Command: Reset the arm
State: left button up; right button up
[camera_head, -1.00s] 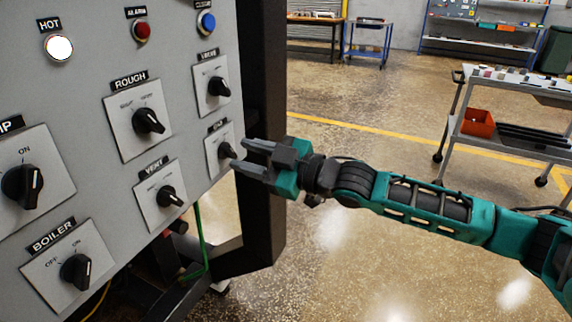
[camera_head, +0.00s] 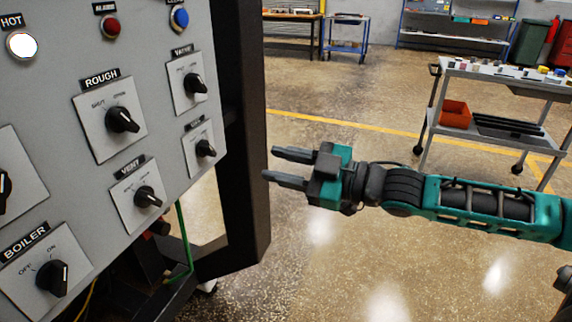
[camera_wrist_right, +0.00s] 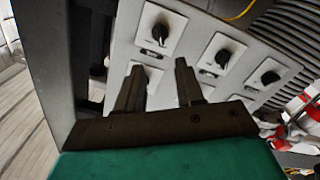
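My right gripper (camera_head: 279,166) is at the middle of the head view, to the right of the control panel's dark edge post. Its two fingers point left toward the panel and stand apart with nothing between them. It is clear of the panel and its knobs. In the right wrist view the two dark fingers (camera_wrist_right: 158,88) are also spread, with the grey panel and its knobs beyond them. My teal right arm (camera_head: 470,203) comes in from the right. My left gripper does not show.
The grey control panel (camera_head: 75,155) fills the left, with black rotary knobs such as VENT (camera_head: 147,197), ROUGH (camera_head: 122,120) and BOILER (camera_head: 52,278). The HOT lamp (camera_head: 22,46) is lit white. A cart (camera_head: 500,80) with an orange bin (camera_head: 455,114) stands right. Open floor lies between.

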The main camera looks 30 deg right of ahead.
jog(key=shift+s+d, duration=0.1)
jog(key=shift+s, duration=0.1)
dwell(0.6)
jog(key=s+a+f+m+g+h+p, duration=0.1)
jog(key=s+a+f+m+h, duration=0.1)
jog(key=f, duration=0.8)
jog(key=s+a+f+m+g+h+p, duration=0.1)
jog(key=s+a+f+m+h, duration=0.1)
jog(key=s+f+m+h, duration=0.2)
jog(key=s+a+f+m+g+h+p, duration=0.1)
jog(key=s+f+m, duration=0.4)
jog(key=f, duration=1)
jog(key=shift+s+a+f+h, duration=0.3)
jog(key=shift+s+a+h, duration=0.4)
jog(key=shift+s+h, duration=0.45)
jog(key=shift+s, duration=0.1)
